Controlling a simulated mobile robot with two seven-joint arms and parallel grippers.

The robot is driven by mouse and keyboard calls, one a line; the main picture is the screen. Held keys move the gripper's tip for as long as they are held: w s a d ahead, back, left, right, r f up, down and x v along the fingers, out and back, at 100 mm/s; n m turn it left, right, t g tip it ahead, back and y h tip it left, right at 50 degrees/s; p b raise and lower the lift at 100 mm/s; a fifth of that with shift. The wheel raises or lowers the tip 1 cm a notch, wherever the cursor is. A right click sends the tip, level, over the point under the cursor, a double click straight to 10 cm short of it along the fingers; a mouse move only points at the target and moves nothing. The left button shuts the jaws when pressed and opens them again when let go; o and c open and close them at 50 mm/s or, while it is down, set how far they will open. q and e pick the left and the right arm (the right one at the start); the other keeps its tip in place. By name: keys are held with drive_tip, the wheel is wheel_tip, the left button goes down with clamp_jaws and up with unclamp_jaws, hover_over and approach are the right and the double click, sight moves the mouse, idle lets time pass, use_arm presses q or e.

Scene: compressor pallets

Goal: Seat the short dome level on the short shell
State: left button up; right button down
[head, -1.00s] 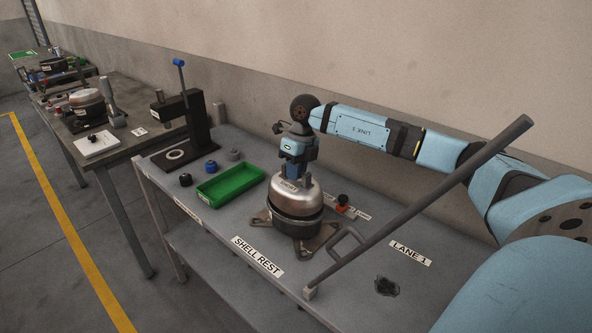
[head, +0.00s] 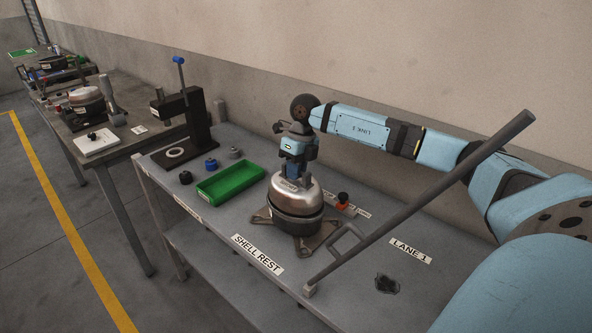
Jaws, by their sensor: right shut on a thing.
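The shell stands on a footed base on the table by the SHELL REST label. My right gripper (head: 291,178) points down from above and is shut on the top of the dome, hiding part of it. My left gripper is not in view.
A black press (head: 186,120) with a blue-tipped lever stands further back. A grey bar (head: 420,202) slants up across the table's right side. A red-and-black item (head: 343,201) sits close behind the shell.

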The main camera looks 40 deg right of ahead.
drive_tip(key=shift+f+b, duration=0.3)
drive_tip(key=shift+f, duration=0.2)
idle(0.3)
drive_tip(key=c, duration=1.1)
unclamp_jaws()
drive_tip(key=v, duration=1.3)
drive_tip(key=shift+r, duration=0.4)
